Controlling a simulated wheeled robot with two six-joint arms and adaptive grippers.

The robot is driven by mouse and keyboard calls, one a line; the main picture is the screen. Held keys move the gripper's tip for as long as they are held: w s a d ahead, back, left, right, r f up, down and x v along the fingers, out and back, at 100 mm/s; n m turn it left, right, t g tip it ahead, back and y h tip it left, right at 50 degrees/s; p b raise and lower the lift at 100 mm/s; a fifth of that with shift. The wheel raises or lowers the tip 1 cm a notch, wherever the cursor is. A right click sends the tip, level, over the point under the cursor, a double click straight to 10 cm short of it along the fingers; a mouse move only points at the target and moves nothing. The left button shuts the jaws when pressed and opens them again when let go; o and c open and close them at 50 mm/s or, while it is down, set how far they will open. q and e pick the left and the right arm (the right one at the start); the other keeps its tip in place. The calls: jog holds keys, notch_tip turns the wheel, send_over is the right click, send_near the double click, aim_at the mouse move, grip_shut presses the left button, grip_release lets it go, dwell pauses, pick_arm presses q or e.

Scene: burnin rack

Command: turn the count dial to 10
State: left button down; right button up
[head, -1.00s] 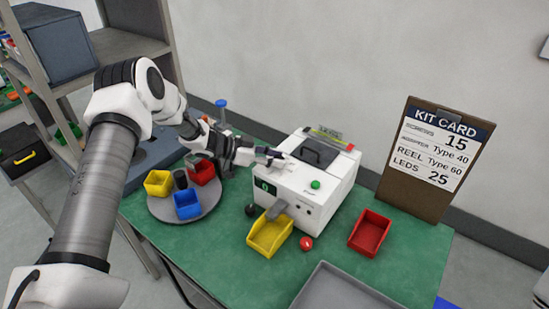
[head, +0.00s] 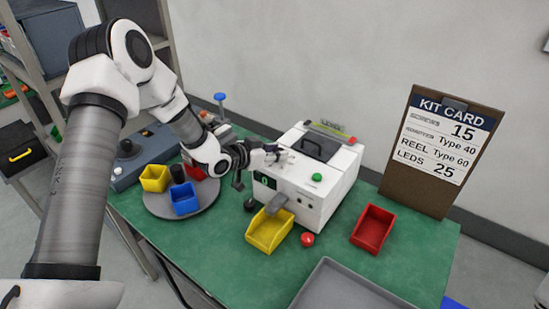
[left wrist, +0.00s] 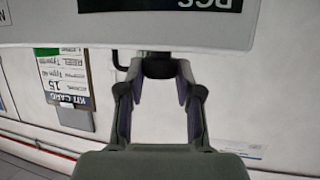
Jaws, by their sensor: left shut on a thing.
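The white counting machine (head: 325,195) stands on the green table, with a small dark display (head: 264,181) showing a green digit, seemingly 0, on its front. My left gripper (head: 276,154) reaches in from the left to the machine's upper left edge. In the left wrist view my left gripper (left wrist: 159,88) is shut on the black count dial (left wrist: 158,66), which sits between its fingertips below a light panel edge with an upside-down PCS label (left wrist: 205,3). In the head view the dial is hidden by the gripper. My right gripper is out of view.
A yellow bin (head: 268,232) stands under the machine's chute, with a red ball-shaped knob (head: 307,239) beside it. A red bin (head: 372,229), the kit card (head: 439,148) and a grey tray (head: 345,290) are to the right. A round turntable (head: 160,207) holds small bins at left.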

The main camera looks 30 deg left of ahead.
pick_arm(q)
jog(key=n+y+b, duration=0.1)
jog(key=n+y, duration=0.1)
jog(key=y, duration=0.1)
jog(key=n+y+b, duration=0.1)
jog(key=shift+s+d+f+n+t+b, duration=0.1)
jog(key=shift+d+f+n+t+b, duration=0.2)
jog(key=shift+d+t+b, duration=0.1)
jog(key=n+y, duration=0.2)
jog(key=y, duration=0.1)
jog(key=shift+d+r+n+b, duration=0.1)
jog(key=shift+r+n+b, duration=0.05)
jog(key=shift+n+b, duration=0.25)
jog(key=shift+r+n+g+y, duration=0.1)
jog(key=shift+n+g+y, duration=0.3)
jog(key=shift+n+y, duration=0.65)
jog(key=shift+w+d+n+g+y+p, duration=0.1)
jog(key=shift+w+n+g+y+p, duration=0.1)
jog(key=shift+n+g+y+p, duration=1.05)
jog(key=shift+n+t+y+b, duration=0.3)
jog(key=shift+t+y+b, duration=0.05)
jog(key=shift+y, duration=0.35)
jog(key=c, duration=0.9)
grip_release()
jog(key=shift+o, duration=0.6)
jog(key=shift+w, duration=0.15)
